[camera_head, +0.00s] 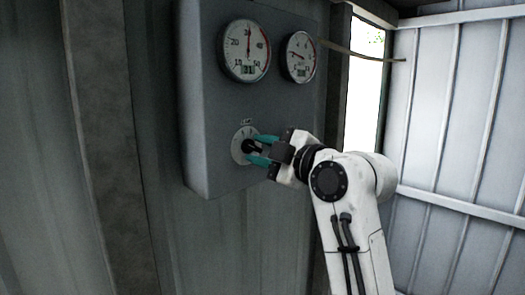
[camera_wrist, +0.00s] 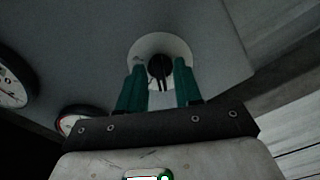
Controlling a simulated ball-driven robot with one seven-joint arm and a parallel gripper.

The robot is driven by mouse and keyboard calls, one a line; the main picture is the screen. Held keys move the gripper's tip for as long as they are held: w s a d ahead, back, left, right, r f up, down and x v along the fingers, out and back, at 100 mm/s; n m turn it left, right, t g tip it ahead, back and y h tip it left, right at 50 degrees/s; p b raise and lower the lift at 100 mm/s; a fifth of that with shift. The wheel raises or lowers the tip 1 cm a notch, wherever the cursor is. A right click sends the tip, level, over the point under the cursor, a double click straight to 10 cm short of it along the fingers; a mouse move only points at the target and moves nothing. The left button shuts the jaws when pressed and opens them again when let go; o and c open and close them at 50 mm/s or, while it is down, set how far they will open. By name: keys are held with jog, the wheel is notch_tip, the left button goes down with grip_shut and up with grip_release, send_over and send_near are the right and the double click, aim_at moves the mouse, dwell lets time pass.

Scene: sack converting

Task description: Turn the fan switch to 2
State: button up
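The fan switch is a black knob (camera_head: 249,146) on a round pale dial plate (camera_head: 237,151), low on the front of a grey control box (camera_head: 215,110). The dial numbers are too small to read, so I cannot tell its setting. In the wrist view the knob (camera_wrist: 159,68) points roughly up and down at the middle of the plate (camera_wrist: 146,46). My gripper (camera_head: 258,149) reaches it from the right. Its two teal fingers are open, one on each side of the knob, with small gaps showing in the wrist view (camera_wrist: 159,75).
Two round gauges, a larger one (camera_head: 246,50) and a smaller one (camera_head: 299,57), sit on the box above the switch. A bright opening (camera_head: 365,85) and a pale ribbed wall (camera_head: 450,110) lie to the right. A dark ribbed wall (camera_head: 35,150) is at the left.

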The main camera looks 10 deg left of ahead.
grip_shut()
jog(key=shift+m+p, duration=0.3)
jog(key=shift+m, duration=0.1)
jog(key=m+p, duration=0.2)
jog(key=m, duration=0.1)
jog(key=m+p, duration=0.2)
jog(key=m, duration=0.2)
jog(key=shift+p, duration=0.35)
jog(key=m+p, duration=0.2)
jog(key=m, duration=0.2)
jog(key=shift+s+a+p, duration=0.1)
jog(key=shift+s+p, duration=0.05)
jog(key=shift+p, duration=0.15)
jog(key=shift+f+m+p, duration=0.15)
jog(key=shift+m+p, duration=1.15)
jog(key=shift+m, duration=0.6)
